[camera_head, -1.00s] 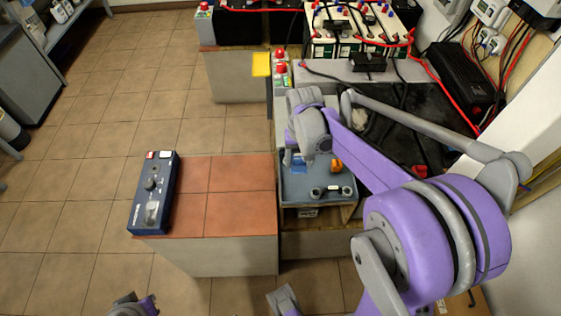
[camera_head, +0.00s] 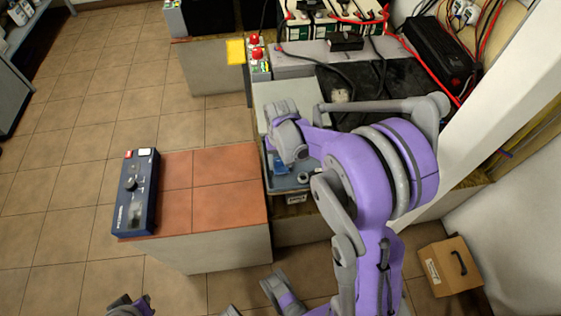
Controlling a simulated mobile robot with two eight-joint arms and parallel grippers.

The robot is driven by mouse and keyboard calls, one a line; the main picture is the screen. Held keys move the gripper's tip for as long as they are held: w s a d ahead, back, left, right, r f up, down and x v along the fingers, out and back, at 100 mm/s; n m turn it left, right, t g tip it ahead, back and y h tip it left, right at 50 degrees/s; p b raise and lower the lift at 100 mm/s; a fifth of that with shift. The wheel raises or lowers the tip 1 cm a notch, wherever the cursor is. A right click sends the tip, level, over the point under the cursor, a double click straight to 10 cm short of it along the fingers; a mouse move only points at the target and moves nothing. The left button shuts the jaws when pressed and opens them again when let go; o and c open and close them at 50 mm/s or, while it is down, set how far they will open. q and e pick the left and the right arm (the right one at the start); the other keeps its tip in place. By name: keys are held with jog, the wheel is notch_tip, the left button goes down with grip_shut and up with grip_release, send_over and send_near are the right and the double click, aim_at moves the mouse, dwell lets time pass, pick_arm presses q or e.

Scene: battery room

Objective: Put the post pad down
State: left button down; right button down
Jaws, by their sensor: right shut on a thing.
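My right gripper (camera_head: 272,147) is over the left edge of the tray (camera_head: 289,186), at the inner edge of the bench. My purple wrist hides most of its fingers. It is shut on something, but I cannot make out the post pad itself. The tray is grey-blue and partly covered by my arm. A blue item (camera_head: 281,165) and a dark ring-shaped item (camera_head: 303,177) show in it.
A red-tiled block (camera_head: 225,180) with a dark blue meter (camera_head: 138,195) stands left of the tray. Batteries with red cables (camera_head: 325,27) stand at the back. A yellow piece (camera_head: 235,52) and red-topped posts (camera_head: 257,55) are behind the gripper. A cardboard box (camera_head: 449,266) is at lower right.

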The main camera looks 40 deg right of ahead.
jog(key=c, duration=0.6)
grip_release()
jog(key=shift+f, duration=0.15)
jog(key=shift+c, duration=0.2)
jog(key=shift+o, duration=0.9)
jog(key=shift+r, duration=0.35)
notch_tip(320, 180, up, 11)
jog(key=p, duration=0.2)
jog(key=s+a+n+t, duration=0.5)
jog(key=s+a, duration=0.8)
jog(key=s, duration=0.1)
jog(key=shift+a+n, duration=0.15)
jog(key=shift+n, duration=0.25)
